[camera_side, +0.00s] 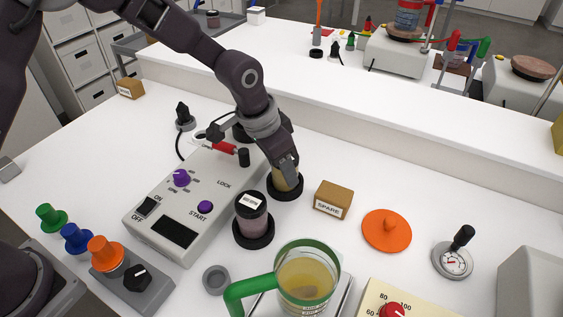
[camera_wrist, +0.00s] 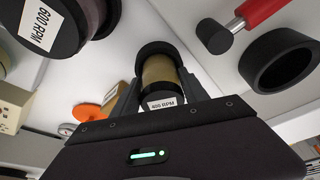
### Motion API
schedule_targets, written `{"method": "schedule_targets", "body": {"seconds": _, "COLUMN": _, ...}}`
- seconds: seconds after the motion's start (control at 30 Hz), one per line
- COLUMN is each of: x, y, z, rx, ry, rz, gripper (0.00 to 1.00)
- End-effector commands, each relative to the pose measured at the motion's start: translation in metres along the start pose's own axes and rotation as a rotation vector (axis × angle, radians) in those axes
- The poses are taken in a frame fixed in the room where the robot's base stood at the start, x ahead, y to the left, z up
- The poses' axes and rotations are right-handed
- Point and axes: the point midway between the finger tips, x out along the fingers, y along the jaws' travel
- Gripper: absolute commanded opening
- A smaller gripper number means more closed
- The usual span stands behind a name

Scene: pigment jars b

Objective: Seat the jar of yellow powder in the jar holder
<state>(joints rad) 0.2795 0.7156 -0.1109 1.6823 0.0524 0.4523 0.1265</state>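The jar of yellow powder (camera_side: 284,181) stands in a black ring-like base on the white bench, right of the grey machine. It also shows in the wrist view (camera_wrist: 160,75), with a "400 RPM" label on its near end. My gripper (camera_side: 288,168) is over this jar, one finger on each side. Whether the fingers press on it or stand slightly apart cannot be told. An empty black ring-shaped holder (camera_wrist: 281,66) shows at the right in the wrist view. In the side view, my gripper and wrist partly hide that area at the machine's back end.
A jar of pinkish powder (camera_side: 252,219), labelled "600 RPM" in the wrist view, stands close in front. A red-handled clamp (camera_side: 225,147) lies near the machine (camera_side: 165,222). A "SPARE" box (camera_side: 333,199), an orange lid (camera_side: 387,230) and a green-handled beaker (camera_side: 306,285) stand to the right.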

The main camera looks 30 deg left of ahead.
Motion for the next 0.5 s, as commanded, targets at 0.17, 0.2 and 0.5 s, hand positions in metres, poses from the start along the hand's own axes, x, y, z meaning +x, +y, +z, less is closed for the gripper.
{"method": "schedule_targets", "body": {"seconds": 0.17, "x": 0.000, "y": 0.000, "z": 0.000, "rx": 0.000, "ry": 0.001, "rz": 0.000, "gripper": 0.77}}
{"method": "schedule_targets", "body": {"seconds": 0.2, "x": 0.000, "y": 0.000, "z": 0.000, "rx": 0.000, "ry": 0.001, "rz": 0.000, "gripper": 0.77}}
{"method": "schedule_targets", "body": {"seconds": 0.5, "x": -0.014, "y": 0.000, "z": -0.001, "rx": 0.000, "ry": 0.004, "rz": -0.001, "gripper": 0.77}}
